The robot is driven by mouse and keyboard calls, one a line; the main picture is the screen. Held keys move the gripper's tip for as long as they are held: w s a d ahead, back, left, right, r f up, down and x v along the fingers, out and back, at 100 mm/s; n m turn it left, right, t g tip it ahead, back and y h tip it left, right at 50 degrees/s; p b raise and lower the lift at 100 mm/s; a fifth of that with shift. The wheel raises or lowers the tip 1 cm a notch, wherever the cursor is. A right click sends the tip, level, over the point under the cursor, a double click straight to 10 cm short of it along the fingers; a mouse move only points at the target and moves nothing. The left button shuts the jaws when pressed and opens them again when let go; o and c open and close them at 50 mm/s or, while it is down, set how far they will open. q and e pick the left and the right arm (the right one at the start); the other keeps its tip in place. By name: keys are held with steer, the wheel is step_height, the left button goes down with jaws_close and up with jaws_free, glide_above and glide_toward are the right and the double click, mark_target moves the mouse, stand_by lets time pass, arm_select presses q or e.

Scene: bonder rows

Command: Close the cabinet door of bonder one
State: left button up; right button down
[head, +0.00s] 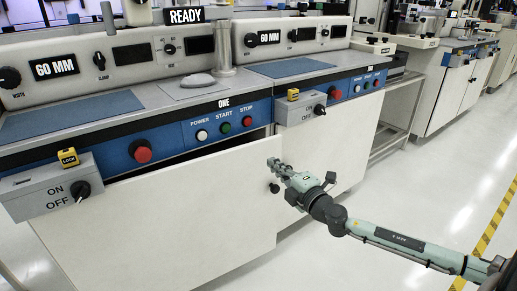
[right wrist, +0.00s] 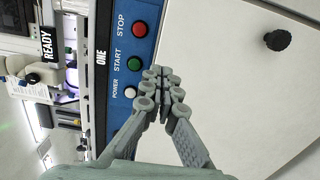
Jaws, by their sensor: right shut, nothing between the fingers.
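Bonder one's cabinet door (head: 165,222) is a white panel below the blue strip marked ONE (head: 224,103). A dark gap shows along its top edge, so it stands a little ajar. A black knob (head: 274,188) sits near its upper right corner. The right wrist view shows the white panel (right wrist: 235,95) and a black knob (right wrist: 278,40). My right gripper (head: 274,165) is shut and empty, at the door's upper right edge; I cannot tell whether it touches. Its closed fingers (right wrist: 162,88) also show in the right wrist view. My left gripper is out of view.
A grey ON/OFF switch box (head: 45,188) with a yellow lock juts out at the left. A red stop button (head: 142,151) is on the blue strip. A second bonder (head: 330,135) stands to the right. The white floor (head: 420,190) at right is clear, with a yellow-black line (head: 490,232).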

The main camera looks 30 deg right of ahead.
mark_target(253, 145)
steer(key=w+p, duration=0.1)
steer(key=w, duration=0.8)
steer(key=shift+d, duration=0.1)
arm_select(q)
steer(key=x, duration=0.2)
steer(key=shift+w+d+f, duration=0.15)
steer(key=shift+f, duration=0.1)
arm_select(e)
steer(key=shift+w, duration=0.1)
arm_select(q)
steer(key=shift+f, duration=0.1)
